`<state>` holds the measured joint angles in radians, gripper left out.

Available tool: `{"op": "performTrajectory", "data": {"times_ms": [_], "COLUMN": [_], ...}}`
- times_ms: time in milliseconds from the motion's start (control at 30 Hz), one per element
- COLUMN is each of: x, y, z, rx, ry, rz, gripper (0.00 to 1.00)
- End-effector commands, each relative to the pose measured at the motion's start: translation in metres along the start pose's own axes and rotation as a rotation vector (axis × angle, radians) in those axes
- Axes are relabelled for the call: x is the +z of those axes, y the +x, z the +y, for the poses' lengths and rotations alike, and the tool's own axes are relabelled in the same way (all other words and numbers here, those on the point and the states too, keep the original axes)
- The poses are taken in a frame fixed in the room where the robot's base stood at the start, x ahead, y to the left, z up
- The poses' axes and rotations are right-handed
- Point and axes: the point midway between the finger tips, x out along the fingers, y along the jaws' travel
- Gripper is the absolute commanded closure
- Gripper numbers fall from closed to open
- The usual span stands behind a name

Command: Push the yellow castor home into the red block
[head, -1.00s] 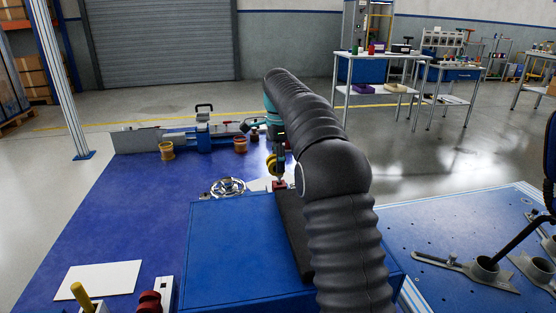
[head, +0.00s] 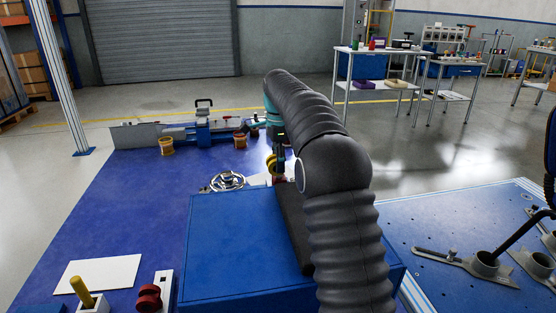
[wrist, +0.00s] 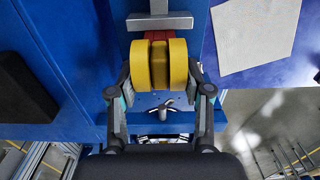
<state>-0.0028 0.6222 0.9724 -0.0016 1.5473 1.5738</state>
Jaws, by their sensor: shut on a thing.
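The yellow castor (wrist: 178,64) has two thick wheels with a dark gap between them. In the wrist view it sits between the fingertips of my gripper (wrist: 160,82), which is shut on it from both sides. The red block (wrist: 158,35) shows just beyond the castor and is partly covered by it. The castor looks close against the block, but the joint between them is hidden, so I cannot tell how deep it sits. In the head view a bit of the yellow castor (head: 271,164) shows beside my gripper, largely behind my arm.
A grey metal bar (wrist: 160,20) stands beyond the red block. A spoked ring (head: 227,181), small buckets (head: 166,145) and a blue machine (head: 205,130) stand farther off. A perforated blue table (head: 430,225) is at right.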

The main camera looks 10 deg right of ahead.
Motion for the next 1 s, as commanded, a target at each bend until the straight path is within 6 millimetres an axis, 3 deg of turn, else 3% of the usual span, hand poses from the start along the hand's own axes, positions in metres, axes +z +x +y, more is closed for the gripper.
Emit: {"op": "performTrajectory", "data": {"times_ms": [200,233,333,733,1000], "x": [0.000,0.000,0.000,0.000,0.000], "y": [0.005,0.004,0.004,0.000,-0.036], "z": [0.000,0.000,0.000,0.000,-0.001], "rx": [-0.001,-0.001,-0.001,0.000,-0.004], "ry": [0.000,0.000,0.000,0.000,0.000], "rz": [0.000,0.000,0.000,0.000,0.000], "gripper": [0.81,0.46,0.21,0.21,0.21]}}
